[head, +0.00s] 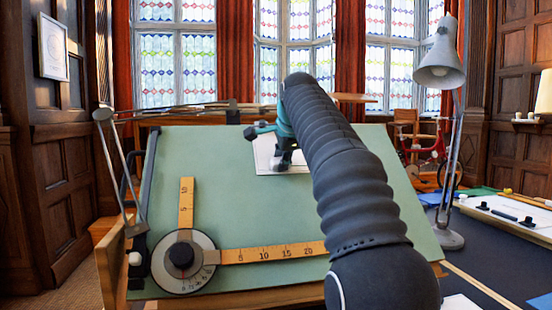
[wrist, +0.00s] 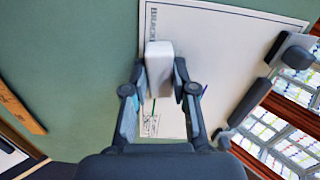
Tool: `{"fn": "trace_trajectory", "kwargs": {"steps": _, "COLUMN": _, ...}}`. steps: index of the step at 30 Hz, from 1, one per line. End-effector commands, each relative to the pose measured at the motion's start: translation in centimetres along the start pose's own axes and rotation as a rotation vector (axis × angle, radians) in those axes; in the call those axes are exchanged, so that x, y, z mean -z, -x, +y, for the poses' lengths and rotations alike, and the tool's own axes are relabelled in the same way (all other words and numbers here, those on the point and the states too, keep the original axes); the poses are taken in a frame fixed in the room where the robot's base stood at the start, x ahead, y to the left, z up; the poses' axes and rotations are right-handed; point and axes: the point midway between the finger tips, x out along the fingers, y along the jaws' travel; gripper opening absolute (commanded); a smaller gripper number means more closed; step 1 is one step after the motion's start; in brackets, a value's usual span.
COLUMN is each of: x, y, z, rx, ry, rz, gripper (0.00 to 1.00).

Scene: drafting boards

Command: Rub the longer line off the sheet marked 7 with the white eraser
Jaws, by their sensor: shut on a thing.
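My gripper (wrist: 160,82) is shut on the white eraser (wrist: 159,60), which sits between the fingertips over the white sheet (wrist: 225,55) in the wrist view. I cannot tell whether the eraser touches the sheet. A short piece of a green line (wrist: 154,105) shows just below the eraser, and a piece of a blue-purple line (wrist: 204,91) shows beside the right finger. The fingers and eraser hide parts of both, so I cannot compare lengths. Lettering runs along the sheet's edge; no 7 is readable. In the head view the sheet (head: 264,150) is on the green board, partly behind my arm.
The tilted green board (head: 110,270) carries a drafting head (head: 183,260) with two yellow rulers at lower left. A grey lamp (head: 441,65) stands at the right. A dark side desk (head: 490,265) holds papers and another sheet. The board's left middle is clear.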

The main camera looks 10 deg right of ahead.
Motion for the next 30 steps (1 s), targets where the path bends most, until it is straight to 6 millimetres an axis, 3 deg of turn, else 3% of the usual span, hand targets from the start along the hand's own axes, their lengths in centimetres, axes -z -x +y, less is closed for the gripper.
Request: {"fn": "trace_trajectory", "kwargs": {"steps": 30, "x": 5.1, "y": -0.3, "z": 0.9, "rx": -0.001, "ry": -0.002, "rz": 0.001, "gripper": 0.00}}
